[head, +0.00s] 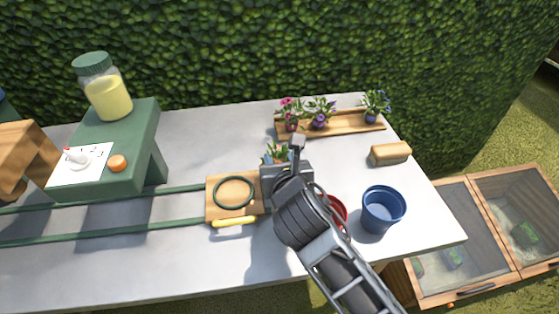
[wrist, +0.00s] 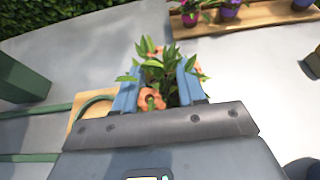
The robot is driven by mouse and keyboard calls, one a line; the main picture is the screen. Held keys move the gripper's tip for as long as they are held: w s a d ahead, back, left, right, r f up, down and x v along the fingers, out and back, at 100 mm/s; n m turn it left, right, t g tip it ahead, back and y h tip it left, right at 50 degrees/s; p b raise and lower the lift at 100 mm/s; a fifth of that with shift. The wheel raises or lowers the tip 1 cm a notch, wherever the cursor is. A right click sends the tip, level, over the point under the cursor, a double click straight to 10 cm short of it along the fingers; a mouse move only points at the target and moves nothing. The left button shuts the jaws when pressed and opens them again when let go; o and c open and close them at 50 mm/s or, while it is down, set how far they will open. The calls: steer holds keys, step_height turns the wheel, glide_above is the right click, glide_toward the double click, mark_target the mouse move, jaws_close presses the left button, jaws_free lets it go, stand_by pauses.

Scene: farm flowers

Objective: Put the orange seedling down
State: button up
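The orange seedling (head: 277,154), green leaves with orange flowers, shows just beyond my gripper (head: 287,163) in the head view. In the wrist view the seedling (wrist: 158,84) stands between the two blue fingers of my gripper (wrist: 157,88), which are shut on it. Its lower part is hidden by the gripper body, so I cannot tell whether it touches the table. The gripper is over the white table (head: 190,260), just right of a wooden board (head: 213,212) with a dark green ring (head: 233,206).
A red pot (head: 340,210), partly behind my arm, and a blue pot (head: 383,213) stand to the right. A wooden tray (head: 350,122) with potted flowers is behind. A tan block (head: 390,153) lies back right. Green rails (head: 150,228) run left toward a green stand (head: 135,150).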

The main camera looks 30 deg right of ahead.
steer(key=v, duration=1.1)
steer(key=shift+s+r, duration=0.15)
steer(key=shift+s, duration=0.15)
steer(key=shift+a, duration=0.1)
